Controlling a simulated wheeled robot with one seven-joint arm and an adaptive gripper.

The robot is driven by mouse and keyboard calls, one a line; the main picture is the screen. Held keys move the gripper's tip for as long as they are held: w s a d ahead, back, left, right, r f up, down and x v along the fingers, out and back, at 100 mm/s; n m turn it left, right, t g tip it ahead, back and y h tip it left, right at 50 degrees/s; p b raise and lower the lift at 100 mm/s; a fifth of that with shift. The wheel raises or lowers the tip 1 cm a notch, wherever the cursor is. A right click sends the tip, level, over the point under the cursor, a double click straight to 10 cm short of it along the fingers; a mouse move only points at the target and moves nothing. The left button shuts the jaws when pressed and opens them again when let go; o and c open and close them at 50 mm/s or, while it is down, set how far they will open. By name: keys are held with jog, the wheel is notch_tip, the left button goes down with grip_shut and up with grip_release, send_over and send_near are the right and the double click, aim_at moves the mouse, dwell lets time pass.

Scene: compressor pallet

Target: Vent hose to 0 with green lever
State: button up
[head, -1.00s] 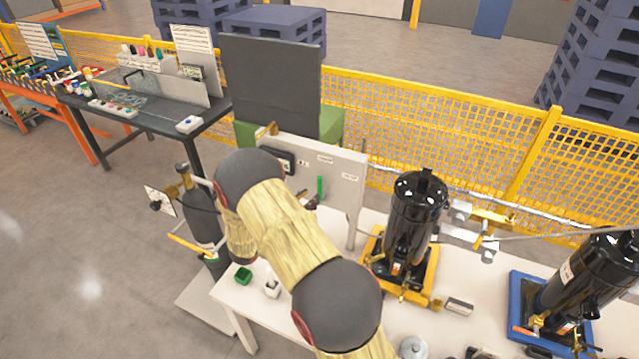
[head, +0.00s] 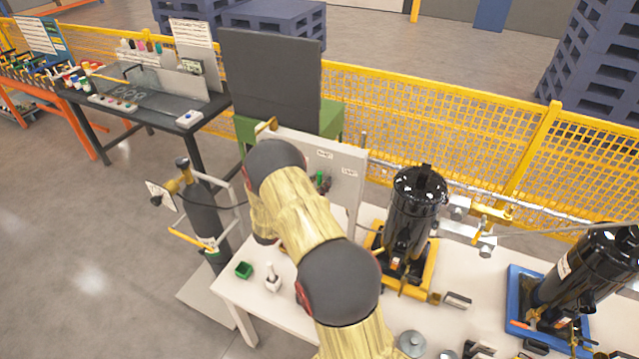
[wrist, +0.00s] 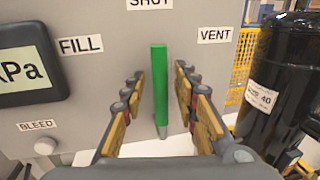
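The green lever (wrist: 159,85) stands upright on the grey panel (wrist: 108,98), pointing up at the SHUT label (wrist: 150,3). The FILL label (wrist: 81,45) is to its left and the VENT label (wrist: 215,35) to its right. My gripper (wrist: 157,78) is open, with one finger on each side of the lever and a gap on both sides. The gauge (wrist: 25,72) shows only "kPa"; its number is out of frame. In the head view the lever (head: 323,182) is small and partly hidden beside my arm. The hose is not clear.
A black compressor (wrist: 279,85) stands right of the panel; it also shows in the head view (head: 413,215). A second compressor (head: 588,275) is further right. A BLEED label (wrist: 37,125) and knob are at lower left. A gas cylinder (head: 203,215) stands left of the table.

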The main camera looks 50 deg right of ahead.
jog(key=shift+c, duration=0.7)
grip_shut()
